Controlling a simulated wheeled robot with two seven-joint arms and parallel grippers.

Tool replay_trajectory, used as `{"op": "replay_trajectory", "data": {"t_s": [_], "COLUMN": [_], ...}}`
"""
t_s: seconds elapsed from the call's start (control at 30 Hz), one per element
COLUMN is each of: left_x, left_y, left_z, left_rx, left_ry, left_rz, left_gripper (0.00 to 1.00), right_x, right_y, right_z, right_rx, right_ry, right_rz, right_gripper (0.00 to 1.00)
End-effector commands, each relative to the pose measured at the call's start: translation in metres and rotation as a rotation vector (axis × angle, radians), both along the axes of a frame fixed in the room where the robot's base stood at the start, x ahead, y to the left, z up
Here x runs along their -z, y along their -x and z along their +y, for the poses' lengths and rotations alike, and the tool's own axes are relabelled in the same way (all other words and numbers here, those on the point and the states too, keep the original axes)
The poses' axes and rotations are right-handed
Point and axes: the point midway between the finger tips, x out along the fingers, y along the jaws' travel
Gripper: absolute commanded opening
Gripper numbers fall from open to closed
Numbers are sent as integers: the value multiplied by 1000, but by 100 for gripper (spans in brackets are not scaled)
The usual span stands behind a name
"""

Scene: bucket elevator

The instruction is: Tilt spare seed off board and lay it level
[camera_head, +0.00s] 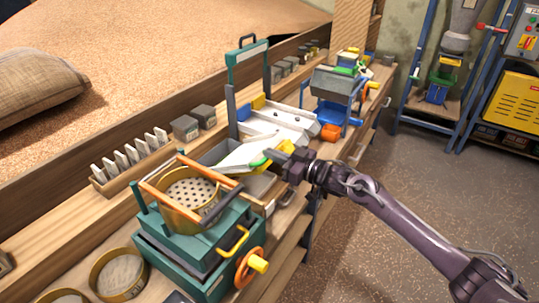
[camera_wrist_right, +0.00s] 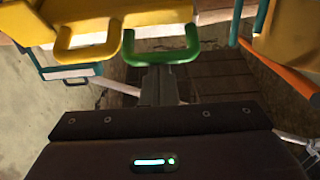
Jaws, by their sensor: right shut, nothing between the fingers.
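A pale board (camera_head: 243,157) lies over the bench in the middle of the head view, beside the teal sieve machine. A green handle (camera_head: 258,165) is at its right end. I cannot make out seed on it, or whether it is level or tilted. My right gripper (camera_head: 283,156) is shut and empty close to the handle end. In the right wrist view the green handle (camera_wrist_right: 163,48) is just ahead of the fingers (camera_wrist_right: 160,85), with a yellow handle (camera_wrist_right: 88,48) to its left. Whether the fingers touch the green handle is unclear. My left gripper is out of view.
The teal sieve machine (camera_head: 190,245) with an orange wheel stands in front. A grey tray (camera_head: 212,152) lies behind the board, and a white sloped unit (camera_head: 275,128) stands farther back. A large heap of grain (camera_head: 150,60) fills the bin behind the bench.

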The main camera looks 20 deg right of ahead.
Motion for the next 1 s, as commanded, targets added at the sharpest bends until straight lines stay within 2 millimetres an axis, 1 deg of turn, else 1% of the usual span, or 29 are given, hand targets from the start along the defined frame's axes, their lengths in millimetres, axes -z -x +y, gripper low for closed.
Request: {"op": "replay_trajectory", "data": {"t_s": [0.03,0.1,0.3,0.4,0.5,0.6,0.7,0.83,1.0], "left_x": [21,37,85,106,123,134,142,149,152], "left_y": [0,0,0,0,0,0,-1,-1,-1], "left_z": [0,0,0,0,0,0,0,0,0], "left_rx": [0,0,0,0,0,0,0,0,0], "left_ry": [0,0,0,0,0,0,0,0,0], "left_rz": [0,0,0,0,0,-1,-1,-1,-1], "left_gripper": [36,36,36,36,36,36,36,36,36], "right_x": [22,36,70,85,99,108,117,125,131], "right_y": [5,10,22,26,28,31,32,33,33], "right_z": [-2,-6,-16,-19,-22,-23,-24,-25,-25], "right_rx": [1,1,1,1,2,2,0,0,0], "right_ry": [-21,-52,-144,-185,-223,-251,-246,-246,-245], "right_rz": [-17,-56,-173,-230,-277,-316,-311,-311,-310], "right_gripper": [0,0,0,0,0,0,0,0,0]}}
